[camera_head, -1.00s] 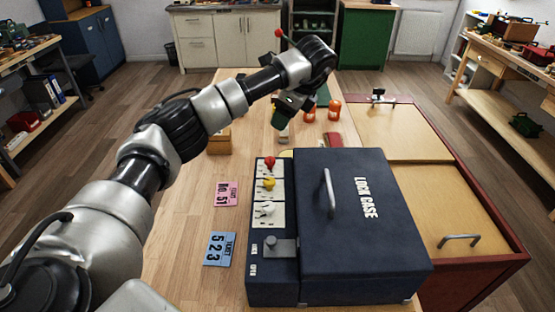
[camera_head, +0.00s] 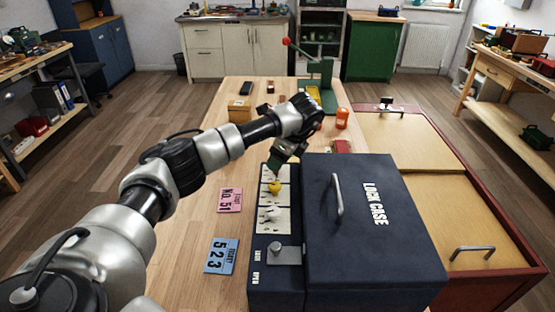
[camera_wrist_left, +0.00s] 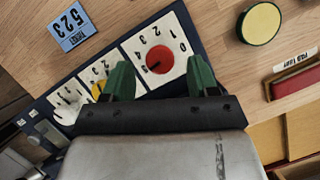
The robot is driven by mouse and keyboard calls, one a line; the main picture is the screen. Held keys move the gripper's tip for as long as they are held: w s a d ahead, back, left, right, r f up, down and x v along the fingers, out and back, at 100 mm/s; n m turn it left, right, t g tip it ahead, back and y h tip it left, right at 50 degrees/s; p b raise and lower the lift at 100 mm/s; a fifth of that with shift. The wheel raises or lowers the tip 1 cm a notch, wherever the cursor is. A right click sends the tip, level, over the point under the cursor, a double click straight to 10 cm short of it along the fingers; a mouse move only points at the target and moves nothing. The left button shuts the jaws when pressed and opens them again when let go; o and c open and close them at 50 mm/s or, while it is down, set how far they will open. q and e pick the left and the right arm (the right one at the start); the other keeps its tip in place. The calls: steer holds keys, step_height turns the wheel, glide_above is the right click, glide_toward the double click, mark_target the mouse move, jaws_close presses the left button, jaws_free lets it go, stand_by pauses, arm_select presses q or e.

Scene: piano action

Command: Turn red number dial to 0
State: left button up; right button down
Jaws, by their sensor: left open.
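The red number dial (camera_wrist_left: 160,60) sits on a white number plate between my open fingers in the left wrist view. Numbers 0 to 4 show around its upper side. A dark mark on the dial points to the lower left, away from the 0; its exact number is unclear. My left gripper (camera_wrist_left: 160,80) has two green fingers, spread apart, one on each side of the dial; contact cannot be told. In the head view the left gripper (camera_head: 280,170) is over the far end of the dial strip and hides the red dial. The right gripper is not in view.
The yellow dial (camera_head: 275,188) and white dial (camera_head: 270,214) follow on the same strip. The dark blue lock case (camera_head: 400,260) stands to the right. A pink card (camera_head: 230,200) and blue card (camera_head: 221,256) lie left.

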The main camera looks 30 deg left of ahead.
arm_select(q)
steer(key=shift+x, duration=1)
steer(key=c, duration=0.9)
